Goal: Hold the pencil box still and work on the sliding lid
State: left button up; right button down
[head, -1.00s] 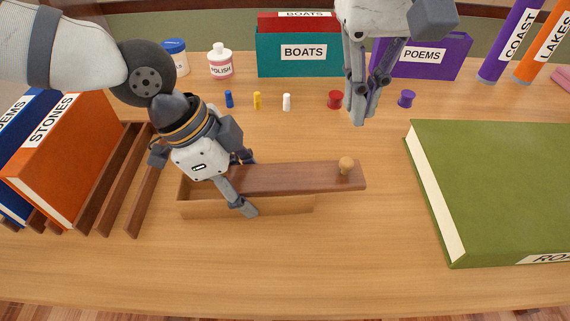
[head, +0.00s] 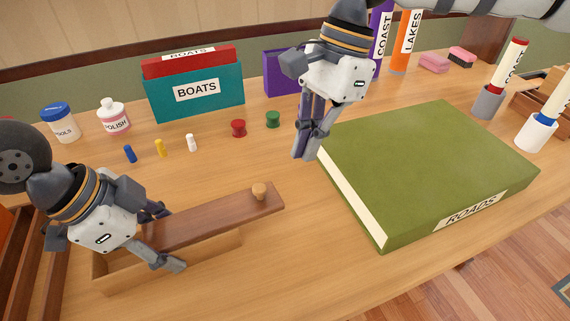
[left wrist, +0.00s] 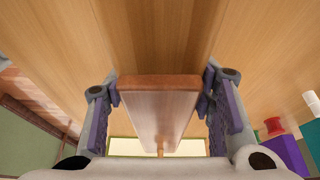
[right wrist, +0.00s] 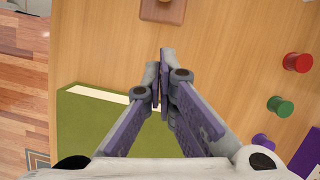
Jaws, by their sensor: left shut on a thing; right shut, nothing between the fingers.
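The pencil box (head: 205,257) is a low tan wooden box on the table at the lower left of the head view. Its reddish-brown sliding lid (head: 225,216) sticks out past the right end, with a round wooden knob (head: 259,191) near that end. The box interior shows at the left end. My left gripper (head: 162,238) is shut across the box, a finger on each long side; the lid lies between its fingers in the left wrist view (left wrist: 160,105). My right gripper (head: 305,155) is shut and empty, above the table, beyond and right of the knob.
A large green book (head: 430,170) lies right of the right gripper. Red (head: 238,128) and green (head: 273,119) spools and several small pegs (head: 160,148) stand behind the box. A teal BOATS box (head: 195,95) stands farther back. The table in front of the lid is clear.

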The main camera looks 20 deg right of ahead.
aim_at(226, 210)
jog(key=a+f, duration=0.1)
jog(key=a, duration=0.2)
jog(key=a+f, duration=0.1)
jog(key=shift+s+a+f, duration=0.2)
jog(key=shift+s+f, duration=0.1)
jog(key=a, duration=0.8)
jog(key=shift+a, duration=0.3)
